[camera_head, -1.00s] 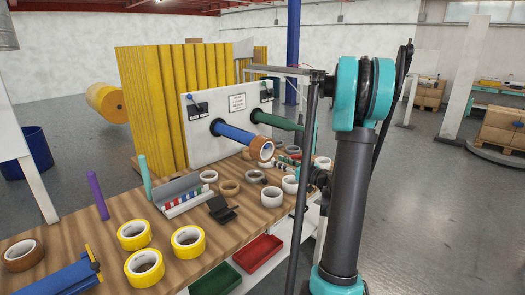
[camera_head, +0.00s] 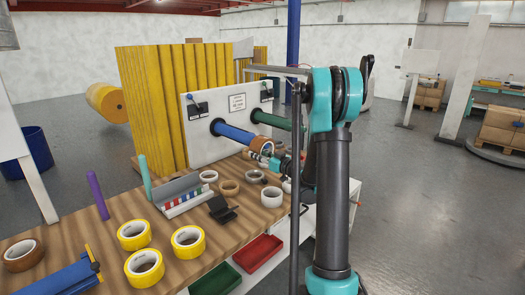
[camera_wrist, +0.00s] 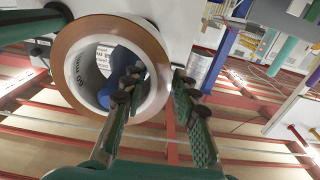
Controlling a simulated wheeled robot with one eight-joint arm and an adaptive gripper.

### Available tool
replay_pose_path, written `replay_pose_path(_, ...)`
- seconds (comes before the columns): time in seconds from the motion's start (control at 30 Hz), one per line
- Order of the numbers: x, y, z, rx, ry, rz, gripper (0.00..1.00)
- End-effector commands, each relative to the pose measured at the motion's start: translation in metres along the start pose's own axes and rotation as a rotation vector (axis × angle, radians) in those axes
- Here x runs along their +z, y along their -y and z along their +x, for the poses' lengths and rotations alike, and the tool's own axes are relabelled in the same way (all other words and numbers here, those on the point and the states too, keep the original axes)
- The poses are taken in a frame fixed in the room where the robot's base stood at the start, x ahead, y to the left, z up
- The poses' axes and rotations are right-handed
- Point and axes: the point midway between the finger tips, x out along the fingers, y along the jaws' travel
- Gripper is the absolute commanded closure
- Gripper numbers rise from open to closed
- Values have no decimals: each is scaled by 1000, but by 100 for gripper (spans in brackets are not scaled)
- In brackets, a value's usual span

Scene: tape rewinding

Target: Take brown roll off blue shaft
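The brown roll (camera_head: 258,145) hangs around the outer end of the blue shaft (camera_head: 234,132), which sticks out from the white panel. In the wrist view the roll (camera_wrist: 73,45) shows brown tape around a white printed core, with the blue shaft (camera_wrist: 122,60) inside. My gripper (camera_head: 274,163) is at the roll's front, lower right side. In the wrist view my gripper (camera_wrist: 158,90) is open. Its left finger overlaps the core opening and its right finger is outside the roll's right edge, with the roll's wall between them. I cannot tell whether either finger touches.
A green shaft (camera_head: 277,121) sticks out of the same white panel (camera_head: 200,150), close to the right. On the wooden bench (camera_head: 90,240) below stand yellow rolls (camera_head: 133,235), white rolls (camera_head: 271,197), another brown roll (camera_head: 23,254) and a black stand (camera_head: 221,209).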

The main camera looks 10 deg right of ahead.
Motion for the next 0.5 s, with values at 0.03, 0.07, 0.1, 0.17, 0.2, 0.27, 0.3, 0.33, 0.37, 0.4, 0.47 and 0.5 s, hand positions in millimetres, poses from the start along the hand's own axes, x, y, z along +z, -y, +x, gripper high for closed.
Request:
replay_pose_path(0.03,0,1,7,-2,0,0,71)
replay_pose_path(0.07,0,1,9,-2,0,0,71)
replay_pose_path(0.1,0,1,11,-2,0,0,71)
replay_pose_path(0.17,0,0,12,-1,0,0,71)
replay_pose_path(0.2,0,0,12,0,0,0,71)
replay_pose_path(0.27,0,0,12,0,0,0,71)
replay_pose_path(0.3,0,0,12,0,0,0,71)
replay_pose_path(0.33,0,0,12,0,0,0,74)
replay_pose_path(0.37,0,0,12,0,0,0,77)
replay_pose_path(0.4,0,0,12,0,0,0,82)
replay_pose_path(0.47,0,0,12,0,0,0,90)
replay_pose_path(0.5,0,0,12,0,0,0,95)
